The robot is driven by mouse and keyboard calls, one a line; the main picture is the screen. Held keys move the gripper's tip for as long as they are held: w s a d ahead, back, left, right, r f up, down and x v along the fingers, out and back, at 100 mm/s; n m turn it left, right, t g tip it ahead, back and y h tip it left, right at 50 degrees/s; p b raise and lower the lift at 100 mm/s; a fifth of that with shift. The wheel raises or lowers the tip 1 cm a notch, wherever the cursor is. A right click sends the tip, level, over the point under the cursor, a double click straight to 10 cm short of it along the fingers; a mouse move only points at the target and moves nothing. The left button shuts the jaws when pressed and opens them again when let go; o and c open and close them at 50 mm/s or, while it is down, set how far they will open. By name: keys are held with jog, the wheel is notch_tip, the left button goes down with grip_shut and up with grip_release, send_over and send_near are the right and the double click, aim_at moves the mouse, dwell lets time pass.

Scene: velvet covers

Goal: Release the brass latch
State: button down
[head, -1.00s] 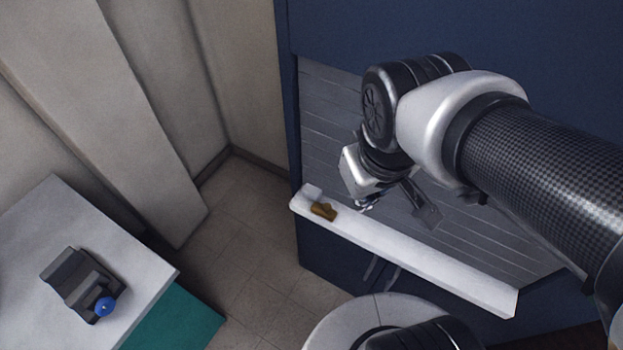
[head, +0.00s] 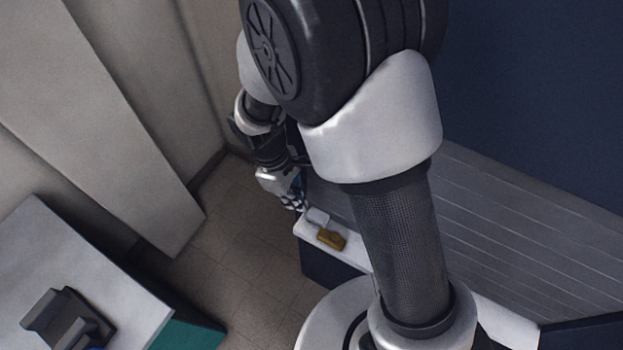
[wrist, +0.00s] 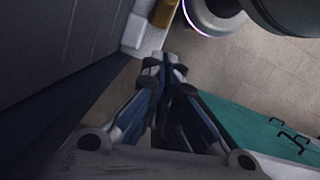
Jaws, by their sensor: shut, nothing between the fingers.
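The brass latch (head: 331,240) sits on the left end of the white ledge (head: 351,253), beside a small white block (head: 317,218). In the wrist view the latch (wrist: 163,12) is at the top edge, partly cut off, with the white block (wrist: 133,33) to its left. My gripper (head: 298,207) is shut and empty, just off the ledge's left end near the white block. In the wrist view its fingertips (wrist: 160,62) meet below the block and latch. I cannot tell whether they touch the block. My arm hides the ledge's middle.
The grey slatted shutter (head: 520,235) is set in the dark blue cabinet (head: 540,110) behind the ledge. A grey-topped table (head: 50,240) with a teal side (head: 190,336) holds a dark device (head: 65,322) at lower left. Tiled floor (head: 235,255) lies between.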

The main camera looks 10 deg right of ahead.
jog(key=b, duration=0.4)
send_over(323, 237)
jog(key=w+a, duration=0.3)
jog(key=a, duration=0.1)
jog(key=x, duration=0.3)
jog(key=a+x, duration=0.1)
jog(key=x, duration=0.2)
jog(key=a+x, duration=0.1)
jog(key=x, duration=0.3)
jog(key=shift+w+a+f, duration=0.15)
jog(key=shift+w+f, duration=0.2)
jog(key=shift+s+d+b, duration=0.25)
jog(key=shift+s+d, duration=0.05)
jog(key=shift+d, duration=0.25)
jog(key=shift+s+d+b, duration=0.2)
jog(key=shift+s+d, duration=0.1)
jog(key=shift+d, duration=0.25)
jog(key=shift+s+d, duration=0.25)
jog(key=shift+d, duration=0.3)
